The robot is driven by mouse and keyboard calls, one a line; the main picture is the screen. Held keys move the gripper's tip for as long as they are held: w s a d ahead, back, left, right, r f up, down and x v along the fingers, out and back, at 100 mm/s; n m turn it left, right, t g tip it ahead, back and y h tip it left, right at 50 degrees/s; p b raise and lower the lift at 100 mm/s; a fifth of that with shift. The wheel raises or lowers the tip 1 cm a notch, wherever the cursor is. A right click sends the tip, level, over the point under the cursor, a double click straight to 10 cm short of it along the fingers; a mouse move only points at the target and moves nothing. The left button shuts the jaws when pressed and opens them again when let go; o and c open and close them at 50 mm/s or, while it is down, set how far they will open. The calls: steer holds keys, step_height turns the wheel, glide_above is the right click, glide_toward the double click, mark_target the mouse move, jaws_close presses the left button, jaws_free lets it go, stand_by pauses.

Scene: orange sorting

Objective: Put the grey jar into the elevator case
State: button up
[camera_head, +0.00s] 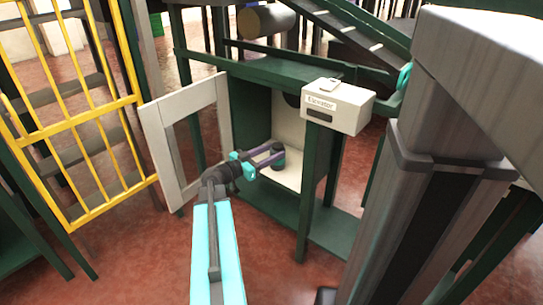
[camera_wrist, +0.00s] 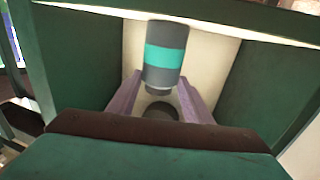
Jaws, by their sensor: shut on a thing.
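The grey jar (camera_wrist: 167,36) has a teal band and stands between my gripper's purple fingers in the wrist view. It also shows as a small dark cylinder (camera_head: 279,163) in the head view. My gripper (camera_head: 268,159) is shut on the jar and reaches through the open front of the elevator case (camera_head: 288,120). The case has a cream interior and dark green frame; its green side wall (camera_wrist: 245,85) shows in the wrist view. The jar is inside the opening, above or at the cream floor; contact with the floor cannot be told.
The pale framed door (camera_head: 157,147) of the case stands open at the left. A white box labelled "Elevator" (camera_head: 352,112) sits on a green post at the right. A yellow barred gate (camera_head: 85,118) stands further left. Red floor is clear around the front.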

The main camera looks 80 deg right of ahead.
steer(key=shift+f, duration=0.15)
stand_by(0.3)
steer(key=o, duration=1.2)
steer(key=shift+r, duration=0.25)
steer(key=p+v, duration=0.2)
steer(key=v, duration=1)
steer(key=shift+f+p, duration=0.1)
steer(key=shift+p, duration=0.25)
steer(key=shift+w+f, duration=0.1)
steer(key=shift+w, duration=0.05)
